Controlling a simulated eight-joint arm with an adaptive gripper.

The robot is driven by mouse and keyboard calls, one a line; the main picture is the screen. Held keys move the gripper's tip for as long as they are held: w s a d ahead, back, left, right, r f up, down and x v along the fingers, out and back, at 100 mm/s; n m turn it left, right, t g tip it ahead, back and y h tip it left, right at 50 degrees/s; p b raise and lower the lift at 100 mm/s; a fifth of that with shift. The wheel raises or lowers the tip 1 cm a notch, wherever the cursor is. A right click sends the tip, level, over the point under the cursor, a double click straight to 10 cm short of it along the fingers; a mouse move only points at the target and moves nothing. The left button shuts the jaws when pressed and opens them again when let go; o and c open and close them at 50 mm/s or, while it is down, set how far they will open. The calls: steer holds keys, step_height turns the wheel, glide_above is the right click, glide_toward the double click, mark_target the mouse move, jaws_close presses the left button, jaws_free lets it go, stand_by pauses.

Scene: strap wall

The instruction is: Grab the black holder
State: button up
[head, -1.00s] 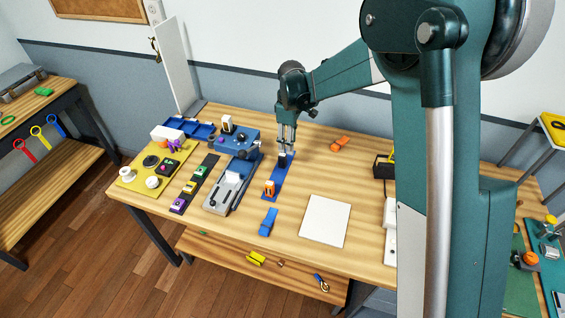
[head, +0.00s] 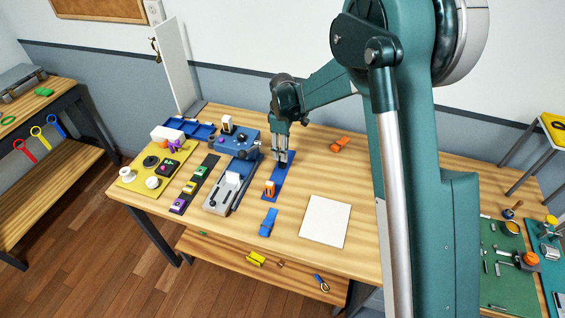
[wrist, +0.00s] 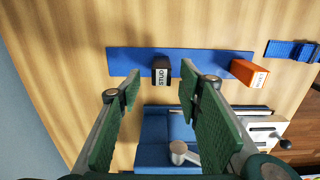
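The black holder (wrist: 161,70), a small dark block with a white label reading "STUD", stands on the blue strap (wrist: 205,62) in the wrist view. My gripper (wrist: 160,86) is open, one green-padded finger to each side of the holder in the picture, with visible gaps. The fingertips appear just short of the holder or around its near end; I cannot tell the exact depth. In the head view my gripper (head: 280,157) points down over the far part of the blue strap and largely hides the holder.
An orange holder (head: 269,188) stands on the same strap, nearer the table's front. A grey clamp device (head: 232,183) and a blue box (head: 236,140) lie close left. A white sheet (head: 325,221) and orange clip (head: 341,144) lie right, with bare wood between.

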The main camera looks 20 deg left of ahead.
steer(key=shift+f, duration=0.3)
steer(key=shift+f, duration=0.1)
steer(key=shift+s+f, duration=0.1)
steer(key=shift+f, duration=2.4)
steer(key=c, duration=1)
